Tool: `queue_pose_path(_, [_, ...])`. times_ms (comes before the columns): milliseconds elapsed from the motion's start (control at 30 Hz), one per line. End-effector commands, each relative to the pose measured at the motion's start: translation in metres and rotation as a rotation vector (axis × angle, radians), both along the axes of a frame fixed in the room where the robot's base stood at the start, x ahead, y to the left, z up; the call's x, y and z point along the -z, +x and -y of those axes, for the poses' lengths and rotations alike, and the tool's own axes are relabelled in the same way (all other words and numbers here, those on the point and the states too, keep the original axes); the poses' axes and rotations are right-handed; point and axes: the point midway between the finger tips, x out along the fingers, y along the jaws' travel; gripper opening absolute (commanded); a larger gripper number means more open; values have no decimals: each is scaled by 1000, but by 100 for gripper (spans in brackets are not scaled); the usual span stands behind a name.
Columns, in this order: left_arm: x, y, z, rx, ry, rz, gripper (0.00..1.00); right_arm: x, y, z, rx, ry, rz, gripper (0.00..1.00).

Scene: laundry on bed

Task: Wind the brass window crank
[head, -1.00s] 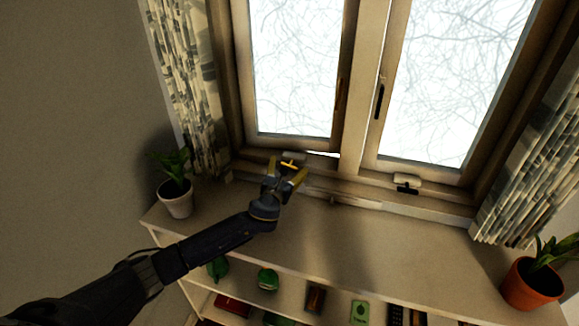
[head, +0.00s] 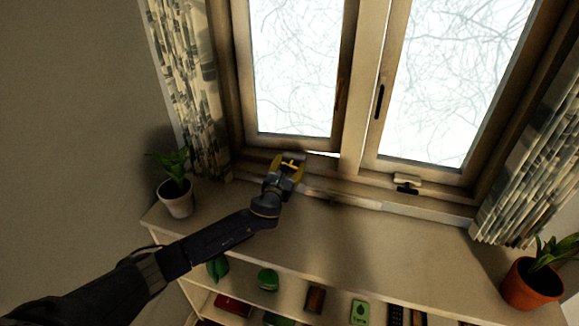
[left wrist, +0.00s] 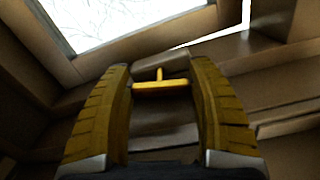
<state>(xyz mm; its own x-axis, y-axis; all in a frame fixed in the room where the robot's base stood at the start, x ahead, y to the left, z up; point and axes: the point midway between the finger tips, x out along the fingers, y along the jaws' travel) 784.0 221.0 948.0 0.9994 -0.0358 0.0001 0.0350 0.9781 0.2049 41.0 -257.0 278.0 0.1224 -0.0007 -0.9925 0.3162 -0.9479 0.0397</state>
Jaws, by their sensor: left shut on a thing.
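The brass window crank (head: 291,161) is on the sill below the left window sash (head: 290,136). In the left wrist view the crank (left wrist: 161,84) is a yellow bar with a short stem, crosswise between the two ridged yellow fingers. My left gripper (head: 288,164) reaches it from the lower left and is shut on it; the left wrist view shows the fingers (left wrist: 161,92) on either side of the bar. Part of the crank's base is hidden by the gripper in the head view. A thin bright gap shows under the left sash. My right gripper is not in view.
A second crank (head: 406,184) sits under the right sash. A white-potted plant (head: 177,197) stands at the left end of the shelf top (head: 330,240), an orange-potted plant (head: 532,282) at the right. Patterned curtains (head: 188,85) hang at both sides. The shelf top's middle is clear.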

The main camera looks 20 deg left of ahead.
Motion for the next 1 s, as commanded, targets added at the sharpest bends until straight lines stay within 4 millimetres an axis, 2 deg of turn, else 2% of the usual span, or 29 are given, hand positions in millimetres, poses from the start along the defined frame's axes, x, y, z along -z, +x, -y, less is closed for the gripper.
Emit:
queue_pose_path(100, [0, 0, 0, -1, -15, 0, 29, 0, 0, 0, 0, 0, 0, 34])
queue_pose_path(367, [0, 0, -1, -1, -198, -7, 29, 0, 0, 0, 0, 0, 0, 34])
queue_pose_path(633, [0, 0, -2, 0, -208, -7, 29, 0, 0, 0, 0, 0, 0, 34])
queue_pose_path(667, [-1, 0, -2, 0, -208, -7, 61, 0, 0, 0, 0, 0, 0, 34])
queue_pose_path(867, [0, 0, -1, 0, -207, -7, 84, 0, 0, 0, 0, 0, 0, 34])
queue_pose_path(1000, [0, 0, -1, 0, -207, -7, 84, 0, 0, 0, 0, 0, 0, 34])
